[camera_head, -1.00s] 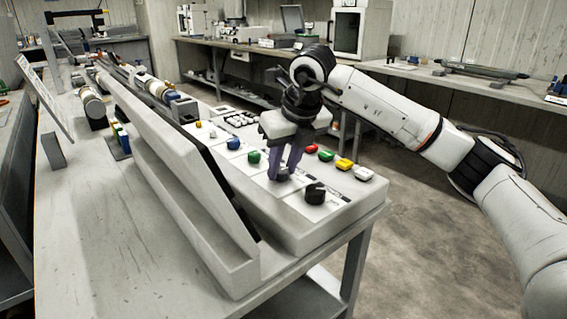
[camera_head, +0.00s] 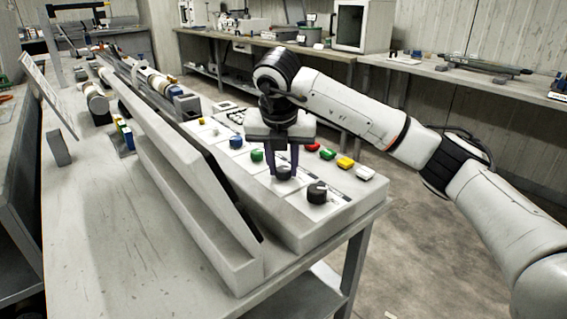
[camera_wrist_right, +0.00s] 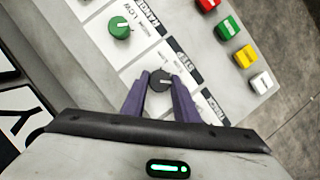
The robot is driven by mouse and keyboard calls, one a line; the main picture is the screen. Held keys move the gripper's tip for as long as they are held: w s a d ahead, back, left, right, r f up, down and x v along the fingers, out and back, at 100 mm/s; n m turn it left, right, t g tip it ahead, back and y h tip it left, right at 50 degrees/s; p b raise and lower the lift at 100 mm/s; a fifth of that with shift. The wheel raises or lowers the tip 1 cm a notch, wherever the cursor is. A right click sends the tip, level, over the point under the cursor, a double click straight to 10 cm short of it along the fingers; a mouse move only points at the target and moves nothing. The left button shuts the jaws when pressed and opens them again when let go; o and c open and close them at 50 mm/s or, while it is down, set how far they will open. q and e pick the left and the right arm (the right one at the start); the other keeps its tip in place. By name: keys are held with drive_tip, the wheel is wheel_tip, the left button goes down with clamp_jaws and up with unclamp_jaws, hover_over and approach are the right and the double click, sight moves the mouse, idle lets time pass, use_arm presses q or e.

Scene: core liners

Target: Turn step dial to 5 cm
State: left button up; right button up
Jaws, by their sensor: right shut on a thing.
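The step dial is a small dark round knob with a pale pointer line on the sloping console, and it shows in the head view (camera_head: 284,174) and in the right wrist view (camera_wrist_right: 160,78). A label that seems to read STEP is beside it. My right gripper (camera_head: 283,170) points down from above, with its purple fingers on either side of the dial. In the right wrist view the fingers (camera_wrist_right: 158,83) are shut on it. The scale marks around it are too small or covered to read. My left gripper is not in view.
A larger black dial (camera_head: 317,193) sits nearer the console's front edge. A green dial (camera_head: 257,155) and a blue dial (camera_head: 236,142) lie farther back. Red, green, yellow and white buttons (camera_head: 345,162) line the right edge. A raised grey panel (camera_head: 185,170) stands left of the dials.

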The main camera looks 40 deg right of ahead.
idle(0.4)
drive_tip(key=o, duration=1.1)
drive_tip(key=shift+c, duration=0.2)
drive_tip(key=shift+r, duration=0.1)
drive_tip(key=p+v, duration=0.2)
drive_tip(key=v, duration=0.8)
drive_tip(key=shift+a, duration=0.1)
drive_tip(key=shift+s, duration=0.1)
